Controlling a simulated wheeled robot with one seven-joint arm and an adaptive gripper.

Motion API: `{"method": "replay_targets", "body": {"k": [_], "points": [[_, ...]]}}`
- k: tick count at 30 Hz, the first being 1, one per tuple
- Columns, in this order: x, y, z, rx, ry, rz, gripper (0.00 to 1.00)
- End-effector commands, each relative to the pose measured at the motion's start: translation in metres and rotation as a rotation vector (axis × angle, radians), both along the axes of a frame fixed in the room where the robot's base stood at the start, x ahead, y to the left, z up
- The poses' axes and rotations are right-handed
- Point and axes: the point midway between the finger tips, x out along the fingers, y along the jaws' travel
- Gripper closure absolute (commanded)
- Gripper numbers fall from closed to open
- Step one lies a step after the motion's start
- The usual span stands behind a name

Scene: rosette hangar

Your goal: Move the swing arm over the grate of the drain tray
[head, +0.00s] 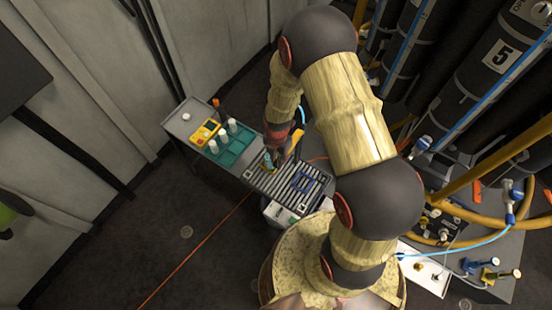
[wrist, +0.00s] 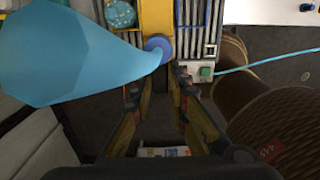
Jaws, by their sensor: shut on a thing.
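The drain tray's slatted grate (head: 318,181) lies on the near end of a grey bench, with a yellow outline and a blue outline on it. My gripper (head: 276,158) is low over its far left part. In the wrist view, the fingers of my gripper (wrist: 158,82) stand either side of a round blue knob (wrist: 158,48), which I take to be held. A large light blue tapered piece (wrist: 70,52) runs from the left to that knob. It may be the swing arm, but I cannot tell for sure. The grate also shows beyond the fingers (wrist: 210,17).
A teal rack (head: 231,149) with white bottles and a yellow box (head: 205,132) sit farther along the bench. Dark cylinders (head: 490,75), yellow pipes and valves crowd the right.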

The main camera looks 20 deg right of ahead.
Motion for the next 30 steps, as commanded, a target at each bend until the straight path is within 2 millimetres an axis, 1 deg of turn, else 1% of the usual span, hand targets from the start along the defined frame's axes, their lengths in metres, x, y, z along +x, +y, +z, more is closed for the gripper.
{"method": "replay_targets", "body": {"k": [6,7,16,26,30], "points": [[0.001,0.0,0.001,-0.001,-0.003,-0.001,1.0],[0.001,0.0,0.001,-0.001,-0.003,-0.001,0.83],[0.001,0.0,0.0,0.0,-0.001,-0.001,0.66],[0.001,0.0,0.001,0.0,-0.001,-0.001,0.65],[0.002,0.0,0.013,0.0,-0.004,-0.001,0.65]]}}
